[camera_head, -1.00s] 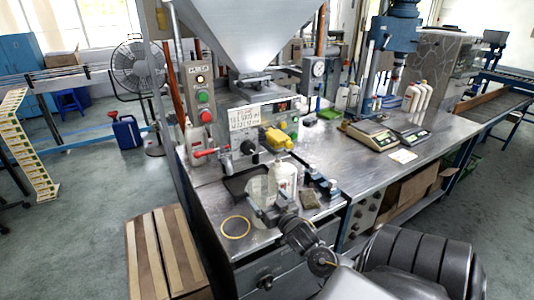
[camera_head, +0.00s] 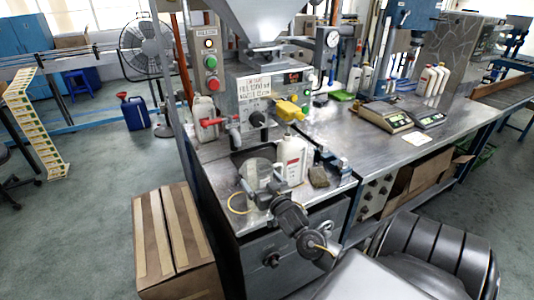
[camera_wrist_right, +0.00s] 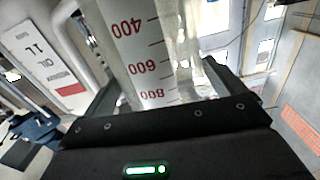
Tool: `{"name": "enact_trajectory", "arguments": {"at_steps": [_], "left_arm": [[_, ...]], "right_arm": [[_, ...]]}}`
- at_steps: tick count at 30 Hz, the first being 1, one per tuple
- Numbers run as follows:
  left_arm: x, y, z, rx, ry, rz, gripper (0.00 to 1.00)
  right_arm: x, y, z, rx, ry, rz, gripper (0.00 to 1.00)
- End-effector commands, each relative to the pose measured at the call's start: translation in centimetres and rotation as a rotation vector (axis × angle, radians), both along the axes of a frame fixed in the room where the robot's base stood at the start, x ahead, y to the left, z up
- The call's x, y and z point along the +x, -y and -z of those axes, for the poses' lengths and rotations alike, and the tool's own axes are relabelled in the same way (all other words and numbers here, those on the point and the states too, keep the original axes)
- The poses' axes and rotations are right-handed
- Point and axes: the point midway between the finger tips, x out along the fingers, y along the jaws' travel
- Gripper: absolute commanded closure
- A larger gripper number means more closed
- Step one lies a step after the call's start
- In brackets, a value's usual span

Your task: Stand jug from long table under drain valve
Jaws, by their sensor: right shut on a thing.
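The jug (camera_head: 257,173) is clear, with red graduation marks in the right wrist view (camera_wrist_right: 135,45). My right gripper (camera_head: 263,196) is shut on it at the front end of the filling bench. The jug looks roughly upright; whether its base touches the bench is unclear. The long table (camera_head: 385,150) runs off to the right. My left gripper is out of view.
A white oil bottle (camera_head: 292,160) stands close to the jug's right; its label shows in the wrist view (camera_wrist_right: 52,62). A dark tray (camera_head: 240,158) lies behind the jug, under the spout. A yellow ring (camera_head: 232,206) and a brown block (camera_head: 318,177) lie nearby.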

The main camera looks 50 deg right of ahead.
Motion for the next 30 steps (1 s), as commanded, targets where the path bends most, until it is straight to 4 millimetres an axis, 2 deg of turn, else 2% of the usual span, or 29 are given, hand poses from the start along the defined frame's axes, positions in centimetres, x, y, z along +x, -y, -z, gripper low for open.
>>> {"name": "enact_trajectory", "arguments": {"at_steps": [18,30], "left_arm": [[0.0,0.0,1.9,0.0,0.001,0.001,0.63],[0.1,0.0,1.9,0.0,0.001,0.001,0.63]], "right_arm": [[4.3,-2.9,0.1,0.001,0.001,0.0,0.43],[5.3,-3.5,0.3,-0.001,-0.001,0.001,0.43]]}}
